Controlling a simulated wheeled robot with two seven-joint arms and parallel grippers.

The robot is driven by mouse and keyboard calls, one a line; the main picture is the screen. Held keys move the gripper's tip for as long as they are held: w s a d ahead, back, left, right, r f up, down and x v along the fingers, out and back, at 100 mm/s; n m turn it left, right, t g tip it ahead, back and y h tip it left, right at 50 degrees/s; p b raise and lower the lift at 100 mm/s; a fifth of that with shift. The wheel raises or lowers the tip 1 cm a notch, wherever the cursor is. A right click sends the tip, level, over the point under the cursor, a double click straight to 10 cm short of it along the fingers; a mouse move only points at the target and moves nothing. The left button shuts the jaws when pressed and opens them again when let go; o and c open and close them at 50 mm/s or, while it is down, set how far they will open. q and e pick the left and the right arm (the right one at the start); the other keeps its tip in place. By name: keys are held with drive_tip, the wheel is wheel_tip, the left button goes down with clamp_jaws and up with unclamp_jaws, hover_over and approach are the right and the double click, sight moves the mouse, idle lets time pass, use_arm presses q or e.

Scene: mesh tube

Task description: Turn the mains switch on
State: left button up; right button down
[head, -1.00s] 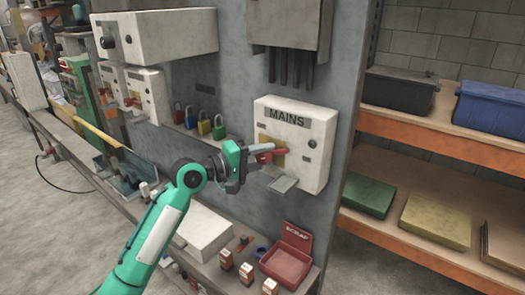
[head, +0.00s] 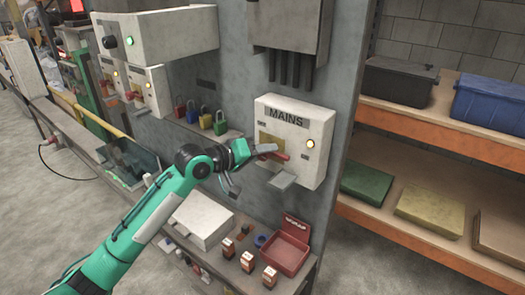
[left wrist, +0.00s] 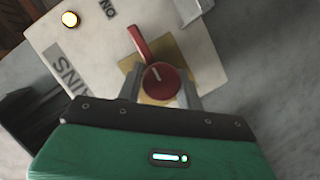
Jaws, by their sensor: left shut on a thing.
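The white mains box (head: 264,108), labelled MAINS, is fixed to the grey panel. Its red rotary switch (head: 283,157) sits on a yellowish plate. In the left wrist view the switch's round red hub (left wrist: 163,82) lies between my fingers, its handle pointing up and left towards the letters ON. My left gripper (head: 265,149) is shut on the red switch; its fingers (left wrist: 160,92) partly hide the plate. The box's round lamp (head: 311,143) glows, and it also glows in the left wrist view (left wrist: 70,19). My right gripper is not in view.
A grey tab (head: 282,180) sticks out below the switch. Coloured padlocks (head: 205,121) stand on a ledge to the left. A red open case (head: 287,248) and small boxes sit on the shelf below. Orange shelving (head: 425,133) stands at the right.

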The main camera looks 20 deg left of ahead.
use_arm(q)
drive_tip(key=shift+d+f, duration=0.1)
drive_tip(key=shift+f, duration=0.3)
drive_tip(key=o, duration=0.7)
drive_tip(key=shift+o, duration=1.3)
drive_tip(key=shift+r, duration=0.15)
drive_tip(key=b+v, duration=0.4)
drive_tip(key=v, duration=0.9)
drive_tip(key=shift+s+a+r+b, duration=0.15)
drive_tip(key=shift+s+a+b, duration=0.05)
drive_tip(key=shift+s+b, duration=0.15)
